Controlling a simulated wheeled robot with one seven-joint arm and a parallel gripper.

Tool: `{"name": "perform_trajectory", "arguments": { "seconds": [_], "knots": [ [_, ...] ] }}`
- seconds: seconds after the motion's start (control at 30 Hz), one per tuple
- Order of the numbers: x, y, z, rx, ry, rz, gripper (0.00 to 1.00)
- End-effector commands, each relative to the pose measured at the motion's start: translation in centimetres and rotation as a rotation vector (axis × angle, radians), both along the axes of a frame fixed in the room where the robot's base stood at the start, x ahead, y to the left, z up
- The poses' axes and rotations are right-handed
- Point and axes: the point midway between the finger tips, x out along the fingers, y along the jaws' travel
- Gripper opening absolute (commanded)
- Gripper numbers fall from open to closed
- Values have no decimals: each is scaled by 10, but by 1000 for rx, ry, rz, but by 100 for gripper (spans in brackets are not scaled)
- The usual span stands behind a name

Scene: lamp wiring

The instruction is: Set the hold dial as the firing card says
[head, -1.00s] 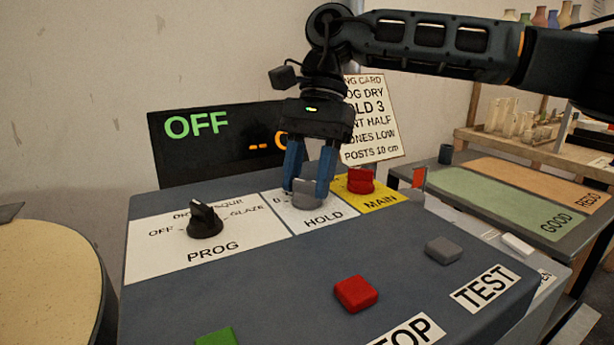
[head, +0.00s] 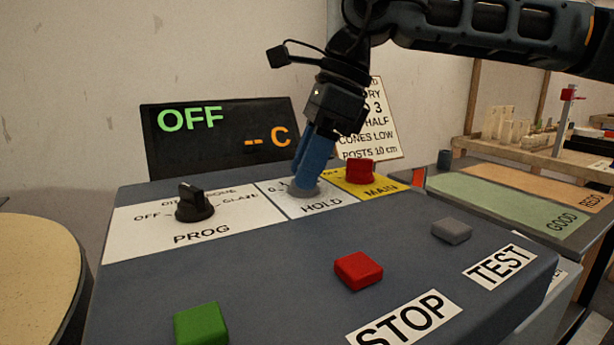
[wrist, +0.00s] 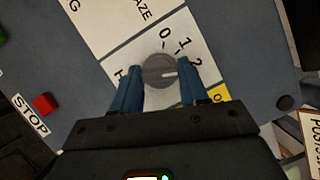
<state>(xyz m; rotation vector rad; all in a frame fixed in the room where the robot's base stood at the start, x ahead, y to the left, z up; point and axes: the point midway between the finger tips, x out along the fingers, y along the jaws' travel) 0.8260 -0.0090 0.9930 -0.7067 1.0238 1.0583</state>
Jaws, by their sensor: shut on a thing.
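The grey hold dial (wrist: 156,80) sits on a white plate marked HOLD (head: 326,204). My gripper (head: 307,190) reaches down onto it, tilted, its blue fingers on either side and shut on it. In the wrist view the dial's pale pointer line points right, just past the 2. Marks 0, 1 and 2 show; any mark beyond is hidden by a finger.
The black PROG dial (head: 194,204) is left of the hold dial, the red MAIN knob (head: 360,172) close on its right. Green (head: 201,324), red (head: 358,270) and grey (head: 452,231) buttons are in front. The display (head: 220,136) reads OFF.

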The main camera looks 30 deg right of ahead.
Motion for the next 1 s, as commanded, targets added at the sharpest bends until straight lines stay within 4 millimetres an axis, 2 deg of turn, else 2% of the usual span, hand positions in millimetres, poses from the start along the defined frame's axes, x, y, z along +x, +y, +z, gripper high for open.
{"name": "perform_trajectory", "arguments": {
  "seconds": [0.5,1.0],
  "knots": [
    [-2,0,-3,-4,-3,-423,13],
    [-3,1,0,-2,0,-568,13]
  ]
}}
